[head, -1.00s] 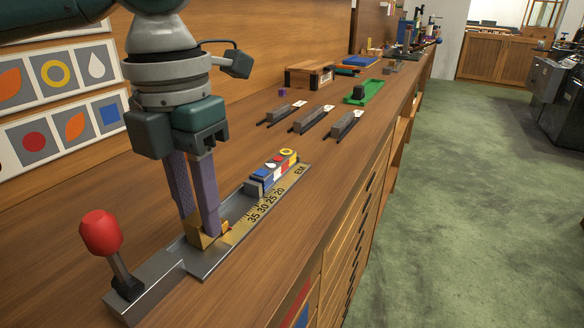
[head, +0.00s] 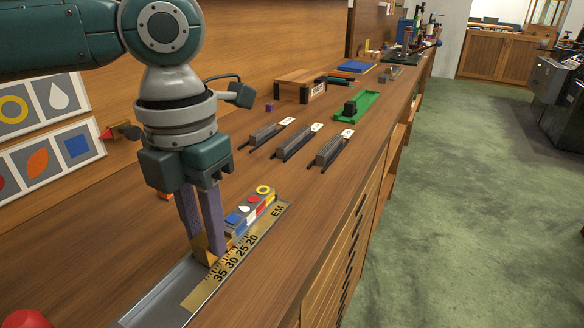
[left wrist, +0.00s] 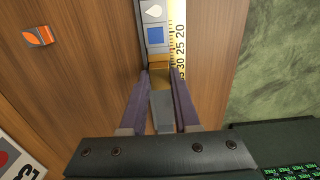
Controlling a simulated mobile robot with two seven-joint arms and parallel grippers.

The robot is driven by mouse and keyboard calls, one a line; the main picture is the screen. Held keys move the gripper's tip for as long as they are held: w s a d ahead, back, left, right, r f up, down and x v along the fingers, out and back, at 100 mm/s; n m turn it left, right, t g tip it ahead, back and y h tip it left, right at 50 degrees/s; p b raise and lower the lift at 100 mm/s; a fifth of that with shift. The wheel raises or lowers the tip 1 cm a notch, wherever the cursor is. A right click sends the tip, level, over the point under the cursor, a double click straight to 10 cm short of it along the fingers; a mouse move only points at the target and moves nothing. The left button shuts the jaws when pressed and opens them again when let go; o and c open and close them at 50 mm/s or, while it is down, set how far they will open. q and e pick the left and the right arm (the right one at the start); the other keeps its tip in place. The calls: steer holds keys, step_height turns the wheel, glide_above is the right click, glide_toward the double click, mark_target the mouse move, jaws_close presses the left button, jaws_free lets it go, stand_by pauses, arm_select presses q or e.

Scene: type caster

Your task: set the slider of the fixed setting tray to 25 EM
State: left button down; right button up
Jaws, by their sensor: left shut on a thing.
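The setting tray (head: 182,280) lies along the bench, with a brass scale (head: 205,290) marked 35, 30, 25, 20 and EM. My left gripper (head: 207,246) points down, shut on the brass slider (head: 202,252) in the tray. My right gripper is not in view.
Several dark type pieces (head: 295,142) lie farther along the bench, with a green tray (head: 357,108) behind. An orange block (left wrist: 38,36) lies left of the tray. Picture cards (head: 45,130) stand at left.

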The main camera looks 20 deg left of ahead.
mark_target(205, 238)
arm_select(q)
steer(key=shift+w, duration=0.15)
steer(key=c, duration=0.6)
jaws_free()
steer(key=shift+s, duration=0.2)
steer(key=shift+c, duration=0.2)
step_height(205, 238, up, 10)
steer(key=p, duration=0.1)
